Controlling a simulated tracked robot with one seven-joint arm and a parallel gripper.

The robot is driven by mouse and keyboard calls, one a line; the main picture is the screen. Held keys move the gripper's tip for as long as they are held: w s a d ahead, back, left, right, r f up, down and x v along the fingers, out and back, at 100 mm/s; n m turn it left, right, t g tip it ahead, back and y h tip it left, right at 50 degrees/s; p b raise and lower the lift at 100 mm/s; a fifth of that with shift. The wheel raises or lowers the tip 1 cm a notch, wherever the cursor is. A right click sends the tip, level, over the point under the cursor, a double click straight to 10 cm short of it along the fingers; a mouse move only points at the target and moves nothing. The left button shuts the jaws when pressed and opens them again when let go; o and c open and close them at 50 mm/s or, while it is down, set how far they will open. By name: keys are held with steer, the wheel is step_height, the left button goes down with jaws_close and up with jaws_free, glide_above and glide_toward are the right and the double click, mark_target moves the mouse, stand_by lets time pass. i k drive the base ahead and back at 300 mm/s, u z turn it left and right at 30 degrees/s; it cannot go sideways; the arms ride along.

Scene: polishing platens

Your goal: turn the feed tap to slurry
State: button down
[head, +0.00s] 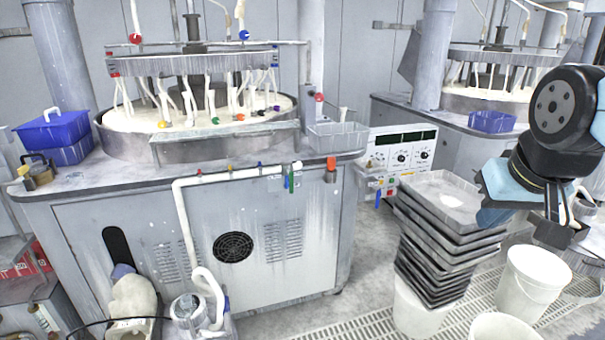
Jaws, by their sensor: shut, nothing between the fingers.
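I cannot tell for sure which fitting is the feed tap. Above the near platen (190,125), a red knob (135,38) sits on the left pipe and a blue knob (244,35) on the right pipe. Another red knob (319,97) is on a post at the platen's right. Small coloured handles (289,180) hang at the cabinet's front edge. Any slurry marking is too small to read. My gripper (556,238) is at the right, shut and empty, pointing down above the buckets, far from the near machine's knobs.
A tall stack of black trays (445,235) stands between the near machine and my arm. White buckets (530,285) stand on the floor grating below. A control box (400,150) is behind the stack. A clear bin (338,136) sits on the bench corner.

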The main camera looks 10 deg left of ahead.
mark_target(291, 173)
steer(key=z, duration=0.05)
steer(key=i, duration=1.55)
steer(key=u, duration=0.3)
steer(key=k, duration=0.5)
steer(key=u, duration=0.45)
